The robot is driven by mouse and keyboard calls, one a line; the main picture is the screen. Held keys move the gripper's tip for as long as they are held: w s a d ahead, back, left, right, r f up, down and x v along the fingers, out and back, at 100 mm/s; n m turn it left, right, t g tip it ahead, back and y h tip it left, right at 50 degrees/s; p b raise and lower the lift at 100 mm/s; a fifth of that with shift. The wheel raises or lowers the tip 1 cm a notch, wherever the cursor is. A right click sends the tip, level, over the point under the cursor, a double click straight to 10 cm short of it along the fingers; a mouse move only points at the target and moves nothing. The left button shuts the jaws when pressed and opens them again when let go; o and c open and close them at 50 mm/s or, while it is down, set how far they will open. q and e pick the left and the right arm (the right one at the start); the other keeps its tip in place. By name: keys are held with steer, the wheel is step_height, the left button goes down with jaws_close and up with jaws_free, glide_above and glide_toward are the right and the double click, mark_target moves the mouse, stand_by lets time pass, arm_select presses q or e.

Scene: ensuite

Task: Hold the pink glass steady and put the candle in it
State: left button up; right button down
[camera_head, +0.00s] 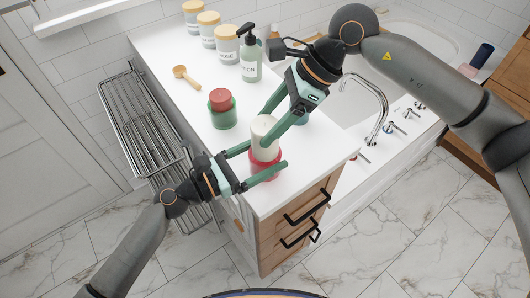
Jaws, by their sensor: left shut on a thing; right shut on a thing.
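The pink glass (262,171) stands upright near the front edge of the white counter. My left gripper (268,156) is shut on it, with one finger on each side. The white candle (263,124) is upright, directly above the pink glass and in line with it. My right gripper (267,124) comes down from the upper right and is shut on the candle. The candle's lower end is at the glass's mouth; fingers partly hide it, and I cannot tell how deep it sits.
A green glass with a red candle (221,106) stands to the left behind. A wooden scoop (186,76), a pump bottle (250,55) and several lidded jars (227,45) are farther back. The sink tap (373,100) is at right; a metal rack (142,120) is at left.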

steer(key=shift+f, duration=0.6)
jaws_free()
steer(key=v, duration=1.2)
arm_select(q)
steer(key=o, duration=1.2)
